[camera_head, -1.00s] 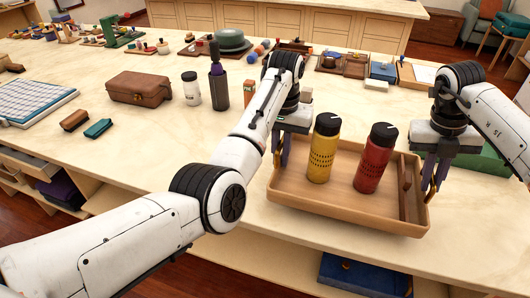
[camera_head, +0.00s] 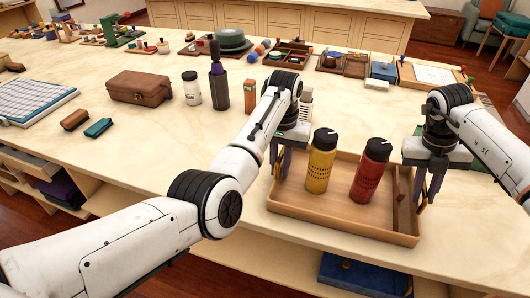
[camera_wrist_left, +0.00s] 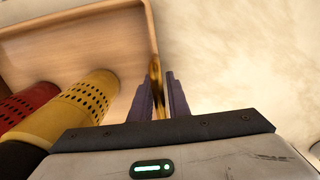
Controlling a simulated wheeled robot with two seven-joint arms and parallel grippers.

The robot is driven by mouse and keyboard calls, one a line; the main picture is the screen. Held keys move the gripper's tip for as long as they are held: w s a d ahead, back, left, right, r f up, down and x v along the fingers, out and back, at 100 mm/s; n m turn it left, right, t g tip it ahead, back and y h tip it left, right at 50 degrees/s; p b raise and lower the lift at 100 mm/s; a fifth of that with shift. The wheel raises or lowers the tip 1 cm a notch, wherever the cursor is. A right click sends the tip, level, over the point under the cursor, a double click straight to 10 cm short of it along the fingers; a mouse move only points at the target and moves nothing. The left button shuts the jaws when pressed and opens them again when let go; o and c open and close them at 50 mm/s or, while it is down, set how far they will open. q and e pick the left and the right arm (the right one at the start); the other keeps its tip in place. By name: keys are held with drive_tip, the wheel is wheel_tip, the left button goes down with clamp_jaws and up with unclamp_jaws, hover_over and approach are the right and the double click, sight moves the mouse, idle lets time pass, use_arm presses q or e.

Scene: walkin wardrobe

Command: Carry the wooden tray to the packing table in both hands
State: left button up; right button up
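The wooden tray (camera_head: 335,223) is near the front edge of the light table, with a yellow bottle (camera_head: 321,165) and a red bottle (camera_head: 370,173) standing in it. A dark brown item (camera_head: 398,198) lies along its right side. My left gripper (camera_head: 279,170) is at the tray's left end. In the left wrist view, its fingers (camera_wrist_left: 163,95) close around a brass-coloured handle at the tray wall (camera_wrist_left: 150,30). My right gripper (camera_head: 428,188) is at the tray's right end with its fingers down at the wall; its exact contact is partly hidden.
A brown case (camera_head: 139,88), a white bottle (camera_head: 191,88) and a dark bottle (camera_head: 218,85) stand to the left. Two small brushes (camera_head: 98,128) lie nearer. Small trays and boxes (camera_head: 342,64) line the back. The tabletop left of centre is mostly clear.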

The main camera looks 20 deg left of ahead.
use_arm(q)
drive_tip(key=shift+o, duration=1)
use_arm(e)
drive_tip(key=shift+o, duration=1)
drive_tip(key=shift+r, duration=0.1)
use_arm(q)
drive_tip(key=shift+r, duration=0.15)
wheel_tip(320, 180, up, 12)
drive_tip(key=shift+f, duration=0.2)
drive_tip(key=shift+r, duration=0.1)
use_arm(e)
drive_tip(key=shift+r, duration=0.25)
wheel_tip(320, 180, up, 11)
drive_tip(key=a, duration=0.2)
drive_tip(key=shift+a+r, duration=0.15)
drive_tip(key=shift+a, duration=0.05)
